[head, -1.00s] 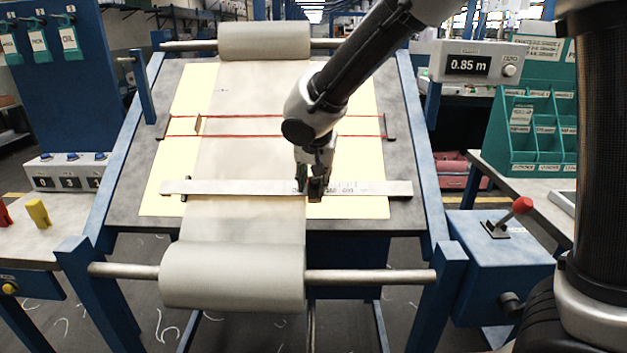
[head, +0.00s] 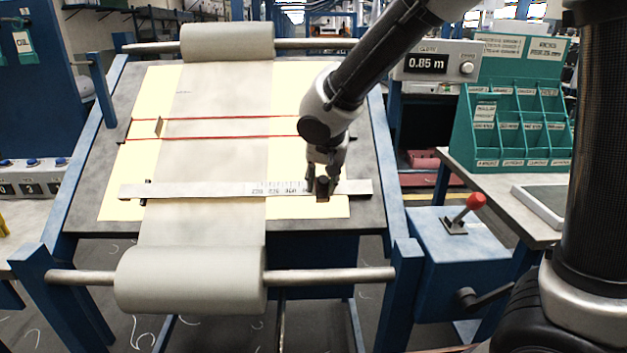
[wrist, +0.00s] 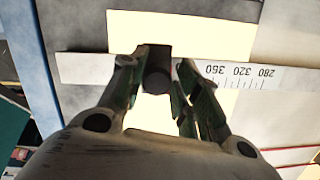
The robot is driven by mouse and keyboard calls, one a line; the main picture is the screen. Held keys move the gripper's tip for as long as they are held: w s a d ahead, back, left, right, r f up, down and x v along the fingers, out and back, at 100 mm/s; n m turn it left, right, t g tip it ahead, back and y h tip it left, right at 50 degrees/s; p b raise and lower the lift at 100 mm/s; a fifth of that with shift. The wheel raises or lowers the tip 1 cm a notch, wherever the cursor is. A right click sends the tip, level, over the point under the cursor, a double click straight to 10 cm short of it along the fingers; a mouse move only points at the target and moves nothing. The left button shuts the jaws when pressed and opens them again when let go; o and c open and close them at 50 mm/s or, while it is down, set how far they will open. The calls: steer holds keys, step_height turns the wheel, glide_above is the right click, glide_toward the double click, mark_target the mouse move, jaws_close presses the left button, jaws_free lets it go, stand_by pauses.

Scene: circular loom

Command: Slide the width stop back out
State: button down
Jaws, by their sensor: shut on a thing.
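The width stop (head: 323,195) is a small dark block with a round knob on the pale ruler bar (head: 215,189), which lies across the cloth. My gripper (head: 321,184) is shut on the stop, to the right of the cloth's right edge. In the wrist view the dark knob (wrist: 156,80) sits between the two fingers of the gripper (wrist: 157,72). The fingers partly hide the stop.
The grey cloth (head: 215,150) runs between two rollers over a yellow sheet (head: 118,195). Two red lines (head: 220,119) cross the cloth farther back. A blue box with a red-knobbed lever (head: 475,201) and a green rack (head: 510,125) stand right. The ruler's right end is bare.

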steer(key=shift+s+d+f, duration=0.1)
steer(key=shift+d, duration=0.25)
steer(key=c, duration=1.4)
jaws_free()
steer(key=shift+o, duration=1.2)
steer(key=shift+d, duration=0.2)
steer(key=shift+a, duration=0.15)
steer(key=shift+r, duration=0.35)
steer(key=v, duration=1.1)
steer(key=shift+r, duration=0.25)
steer(key=shift+s+a, duration=0.1)
